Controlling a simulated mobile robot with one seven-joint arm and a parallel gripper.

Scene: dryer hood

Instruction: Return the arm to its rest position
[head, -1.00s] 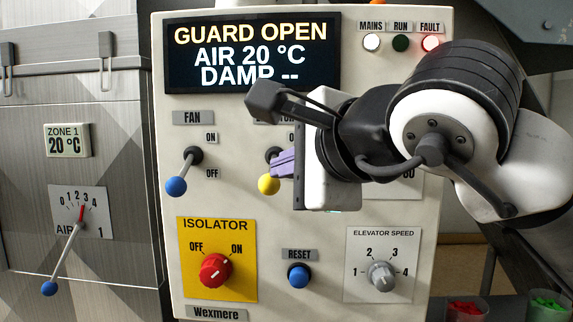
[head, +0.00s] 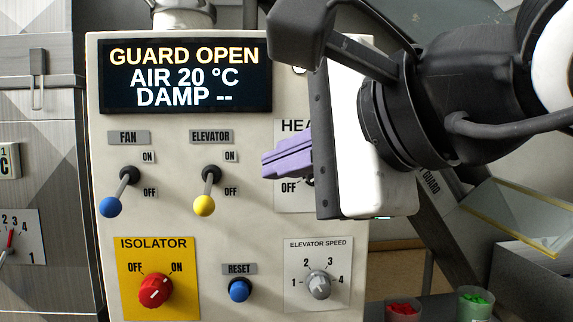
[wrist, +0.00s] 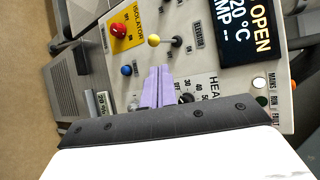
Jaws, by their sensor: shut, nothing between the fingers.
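My gripper (head: 268,165) has purple fingers and is shut and empty. It hangs in front of the right part of the control panel (head: 215,235), covering most of the heater dial and the indicator lamps in the head view. In the wrist view the fingers (wrist: 157,75) lie together, pointing at the panel beside the heater dial (wrist: 185,98). I cannot tell how far the fingertips are from the panel face. My arm comes in from the upper right of the head view.
The display (head: 186,76) reads GUARD OPEN. The blue fan lever (head: 111,206) and yellow elevator lever (head: 205,204) point down toward OFF. The red isolator knob (head: 155,289) is below. Cups with red (head: 402,312) and green pieces (head: 476,300) stand at lower right.

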